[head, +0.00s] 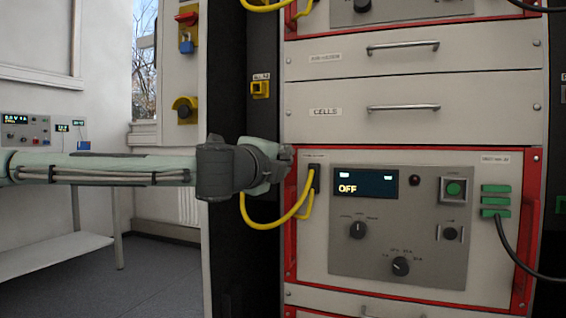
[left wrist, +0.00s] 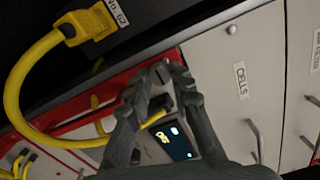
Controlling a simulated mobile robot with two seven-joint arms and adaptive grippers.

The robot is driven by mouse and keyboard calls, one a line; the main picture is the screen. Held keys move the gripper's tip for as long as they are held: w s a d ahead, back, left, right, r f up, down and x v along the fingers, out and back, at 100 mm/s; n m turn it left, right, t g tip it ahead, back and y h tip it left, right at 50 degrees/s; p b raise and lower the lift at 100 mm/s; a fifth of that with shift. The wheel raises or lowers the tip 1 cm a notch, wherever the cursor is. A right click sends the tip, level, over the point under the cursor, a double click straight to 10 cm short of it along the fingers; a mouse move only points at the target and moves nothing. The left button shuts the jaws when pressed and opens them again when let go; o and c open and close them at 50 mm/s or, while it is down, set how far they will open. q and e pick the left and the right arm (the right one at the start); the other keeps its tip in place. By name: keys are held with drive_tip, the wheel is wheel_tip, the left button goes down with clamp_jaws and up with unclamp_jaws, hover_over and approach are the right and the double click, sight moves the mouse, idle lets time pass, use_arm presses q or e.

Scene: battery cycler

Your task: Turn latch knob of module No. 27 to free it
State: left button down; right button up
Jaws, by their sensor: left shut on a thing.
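The red-framed module (head: 415,180) has a display reading OFF, dark dials, a green button and a small label at its top right that is too small to read surely. My left gripper (head: 277,166) is at the upper left corner of its front, beside the yellow cable's plug (head: 313,178). The gripper hides the knob in the head view. My right gripper is not in view.
A yellow cable (head: 275,224) loops below my left gripper. A yellow connector (head: 260,88) sits on the dark rack post. A drawer labelled CELLS (head: 370,110) is above the module. A black cable (head: 510,248) hangs at the right. A bench (head: 60,258) stands far left.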

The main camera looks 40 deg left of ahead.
use_arm(q)
drive_tip(key=c, duration=1.3)
unclamp_jaws()
drive_tip(key=shift+c, duration=0.2)
drive_tip(key=v, duration=0.7)
drive_tip(key=shift+s, duration=0.25)
